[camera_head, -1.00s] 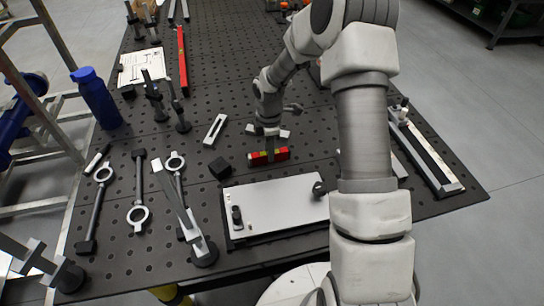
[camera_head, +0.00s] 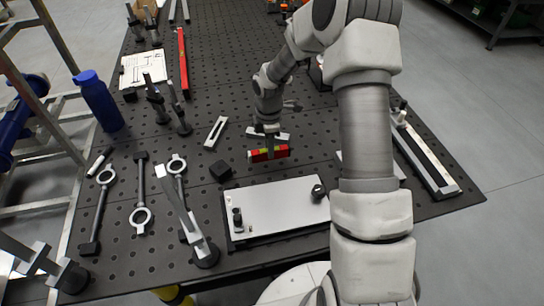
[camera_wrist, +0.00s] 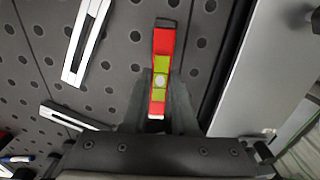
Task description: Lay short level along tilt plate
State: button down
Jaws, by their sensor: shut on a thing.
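The short level is a small red bar with yellow-green vial sections; it shows in the head view (camera_head: 268,154) and in the wrist view (camera_wrist: 160,72). My gripper (camera_head: 269,146) is shut on the short level near its middle and holds it over the perforated table, apparently just above the surface. In the wrist view my gripper (camera_wrist: 160,100) has a finger on each side of the level. The tilt plate (camera_head: 280,205) is a pale rectangular plate on a dark base with black knobs, nearer the camera than the level. Part of its right end is hidden behind my arm.
A black block (camera_head: 220,171) sits left of the level, just beyond the plate. A slotted silver bar (camera_head: 215,131) lies farther left. A long red level (camera_head: 183,58) lies at the back. Clamps and eye-ended rods (camera_head: 141,195) stand or lie at the left.

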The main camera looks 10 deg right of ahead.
jog(key=shift+r+p, duration=1.1)
jog(key=shift+r, duration=0.7)
